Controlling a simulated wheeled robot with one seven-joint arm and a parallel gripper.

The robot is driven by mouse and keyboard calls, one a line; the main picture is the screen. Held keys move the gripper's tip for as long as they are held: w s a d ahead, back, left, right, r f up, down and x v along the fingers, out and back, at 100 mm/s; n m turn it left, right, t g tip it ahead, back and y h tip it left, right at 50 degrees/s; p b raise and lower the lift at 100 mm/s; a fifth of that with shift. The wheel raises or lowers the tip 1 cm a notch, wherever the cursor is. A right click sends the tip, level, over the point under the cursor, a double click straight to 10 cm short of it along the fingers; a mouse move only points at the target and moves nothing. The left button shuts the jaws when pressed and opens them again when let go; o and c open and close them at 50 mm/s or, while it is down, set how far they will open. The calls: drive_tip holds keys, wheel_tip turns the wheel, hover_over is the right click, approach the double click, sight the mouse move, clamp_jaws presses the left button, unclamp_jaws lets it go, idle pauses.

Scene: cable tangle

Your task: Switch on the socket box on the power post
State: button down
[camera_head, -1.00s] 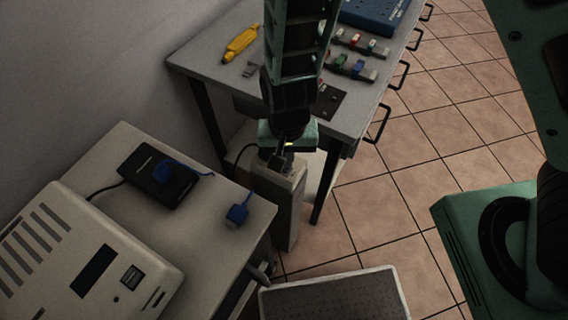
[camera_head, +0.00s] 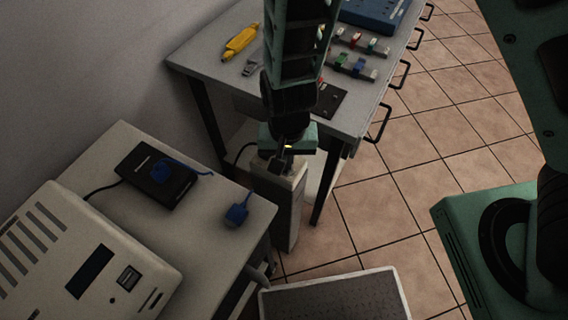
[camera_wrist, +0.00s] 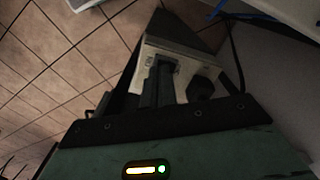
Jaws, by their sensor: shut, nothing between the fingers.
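The power post (camera_head: 288,215) is a narrow beige column standing between the two tables. The socket box (camera_head: 293,170) is its pale top part, partly hidden by my gripper in the head view. In the wrist view the socket box (camera_wrist: 188,56) has a small dark switch-like patch near the fingertips and a dark round plug or socket (camera_wrist: 201,88) beside them. My gripper (camera_head: 283,160) is shut and empty, pointing down at the top of the box. Its dark fingers (camera_wrist: 164,70) also show in the wrist view, at or just above the box face; contact cannot be told.
A beige table (camera_head: 215,255) at left holds a black adapter (camera_head: 156,178), a blue plug (camera_head: 237,212) and a vented unit (camera_head: 75,260). A grey workbench (camera_head: 210,60) stands behind the post. A grey mat-like panel (camera_head: 335,298) lies in front.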

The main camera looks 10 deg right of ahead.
drive_tip(key=shift+f, duration=0.2)
wheel_tip(320, 180, up, 7)
drive_tip(key=p, duration=0.7)
idle(0.7)
drive_tip(key=s+d+r+n+g+y, duration=0.1)
drive_tip(key=s+r+n, duration=0.15)
drive_tip(key=r, duration=0.45)
drive_tip(key=s+r+n+y, duration=0.1)
drive_tip(key=s+r+n, duration=0.15)
drive_tip(key=r, duration=0.45)
drive_tip(key=s+d+r+n+t+h, duration=0.1)
drive_tip(key=s+d+r+n, duration=0.3)
drive_tip(key=s+d+r, duration=0.2)
wheel_tip(320, 180, up, 2)
drive_tip(key=shift+s+d+r, duration=0.1)
drive_tip(key=shift+s+d, duration=0.05)
drive_tip(key=shift+d, duration=0.5)
